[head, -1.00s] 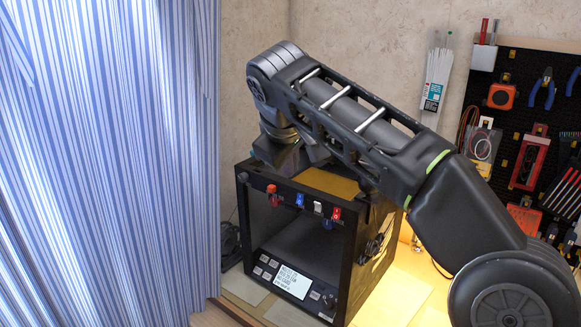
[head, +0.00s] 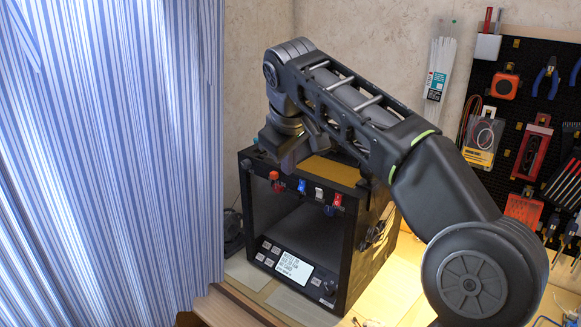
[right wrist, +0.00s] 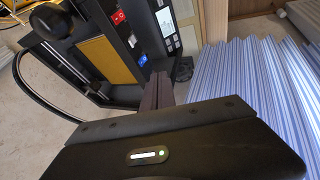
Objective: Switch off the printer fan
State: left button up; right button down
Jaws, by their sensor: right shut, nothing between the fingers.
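The printer (head: 357,248) is a black open-fronted box with a yellow top panel. The right wrist view shows a red switch (right wrist: 118,16) and a blue switch (right wrist: 142,60). My right gripper (right wrist: 158,80) is shut and empty, above the printer's front-left top area. In the head view my arm hides part of the printer top. I cannot tell whether the fingertips touch anything. My left gripper is not in view.
A lit display panel (head: 293,268) with buttons sits low on the printer's front. A blue striped curtain (head: 110,170) hangs close at the left. A pegboard (head: 510,120) with tools is on the wall at the right. Bench surface shows right of the printer.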

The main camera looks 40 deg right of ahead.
aim_at(302, 185)
jog(key=w+d+f+p, duration=0.2)
jog(key=w+d+f, duration=0.2)
jog(key=f, duration=0.4)
jog(key=shift+d, duration=0.7)
jog(key=shift+f, duration=0.1)
